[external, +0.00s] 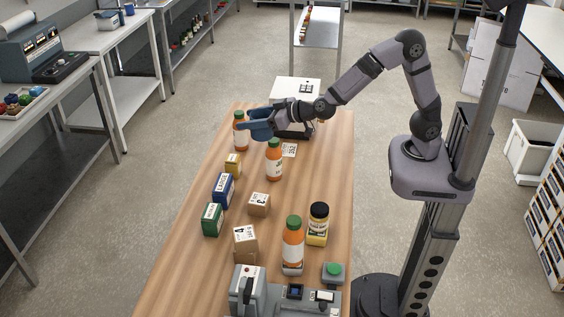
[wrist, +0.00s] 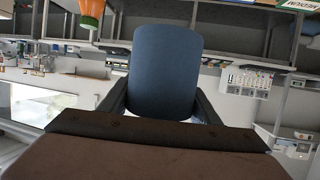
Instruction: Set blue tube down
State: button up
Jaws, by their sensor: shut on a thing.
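The blue tube (external: 257,125) is held in my gripper (external: 277,117) above the far end of the wooden table. In the wrist view, the tube (wrist: 165,72) fills the space between the two dark fingers (wrist: 163,100). In the external view, the tube sits close beside an orange bottle with a green cap (external: 240,132). I cannot tell whether they touch. The tube's underside and its height above the table are hard to judge.
Another orange bottle (external: 274,160) stands just in front of the gripper. Yellow (external: 233,163), blue (external: 223,188) and green (external: 212,219) boxes line the table's left side. A brown box (external: 259,204) is mid-table. Bare wood (external: 180,220) shows along the left edge.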

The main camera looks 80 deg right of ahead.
jog(key=shift+w+d+r+n+y, duration=0.55)
jog(key=shift+w+d+n+y, duration=0.8)
jog(key=shift+w+n+y, duration=1)
jog(key=s+d+f+y+b, duration=0.15)
jog(key=d+f, duration=0.25)
jog(key=d, duration=0.6)
jog(key=shift+n, duration=0.25)
notch_tip(320, 180, down, 18)
jog(key=shift+s+d+f+p, duration=0.1)
jog(key=shift+d+p, duration=0.05)
jog(key=shift+p, duration=1.05)
jog(key=shift+f, duration=0.15)
jog(key=o, duration=0.8)
